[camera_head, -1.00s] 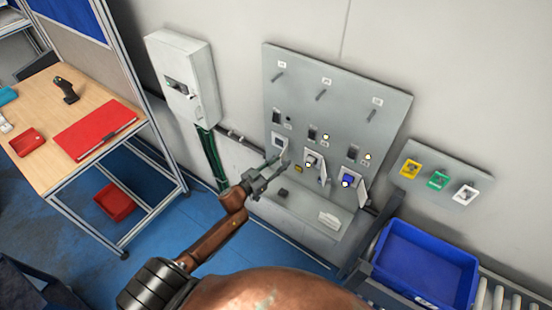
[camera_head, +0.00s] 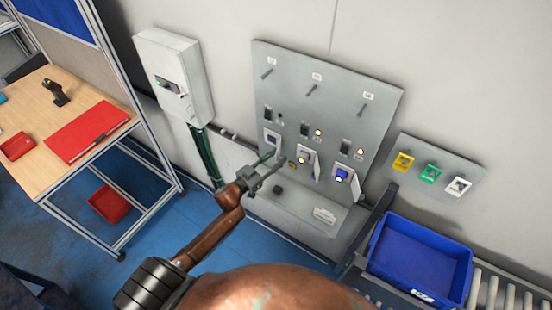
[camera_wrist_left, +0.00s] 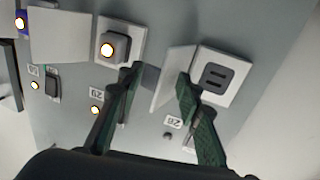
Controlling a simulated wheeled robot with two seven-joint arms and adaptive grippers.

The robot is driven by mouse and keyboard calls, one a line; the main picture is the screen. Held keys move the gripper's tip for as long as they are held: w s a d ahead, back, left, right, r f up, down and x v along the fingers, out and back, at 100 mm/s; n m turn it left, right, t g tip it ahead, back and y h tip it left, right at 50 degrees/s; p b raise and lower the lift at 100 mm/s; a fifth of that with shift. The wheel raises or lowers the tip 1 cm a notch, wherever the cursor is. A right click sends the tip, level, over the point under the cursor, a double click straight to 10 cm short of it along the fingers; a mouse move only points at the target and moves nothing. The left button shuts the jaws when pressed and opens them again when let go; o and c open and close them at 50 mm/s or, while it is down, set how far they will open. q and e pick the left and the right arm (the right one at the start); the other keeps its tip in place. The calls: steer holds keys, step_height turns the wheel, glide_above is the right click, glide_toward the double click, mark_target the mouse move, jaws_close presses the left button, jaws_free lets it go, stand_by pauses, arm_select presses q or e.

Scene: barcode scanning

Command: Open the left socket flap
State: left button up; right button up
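The left socket (camera_head: 272,140) is on the grey wall panel. In the left wrist view its slotted face (camera_wrist_left: 217,76) is uncovered. Its pale flap (camera_wrist_left: 170,76) stands swung out from the panel beside the face. My left gripper (camera_head: 277,160) is in front of the panel, just below the left socket. Its two green fingers (camera_wrist_left: 160,78) are spread apart with nothing held between them. One fingertip overlaps the flap's edge in the wrist view; I cannot tell if they touch. My right gripper is not in view.
The middle socket (camera_head: 303,156) and the blue right socket (camera_head: 342,176) have flaps standing out. A ledge (camera_head: 297,208) below holds small items. A blue crate (camera_head: 420,255) stands at right, a grey wall box (camera_head: 174,77) at left.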

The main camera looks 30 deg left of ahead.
arm_select(q)
steer(key=v, duration=1.2)
